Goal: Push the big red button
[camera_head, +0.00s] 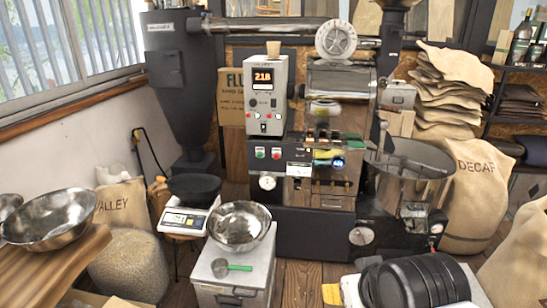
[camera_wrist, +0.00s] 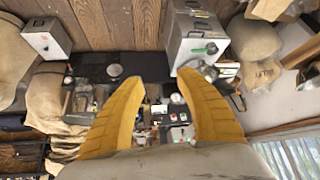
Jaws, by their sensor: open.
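A red button (camera_head: 276,153) sits beside a green button (camera_head: 260,152) on the front of the black coffee roaster (camera_head: 310,232), below the grey control box (camera_head: 267,95) with its lit display. The control box also has small red and green lights in its lower part. In the wrist view the scene is upside down, and small red and green spots show on the machine between my fingers, too small to tell apart surely. My gripper (camera_wrist: 160,77) shows two yellow fingers spread apart with nothing between them.
A round cooling bin (camera_head: 415,178) and a DECAF sack (camera_head: 478,190) are right. Some wooden floor is clear in front.

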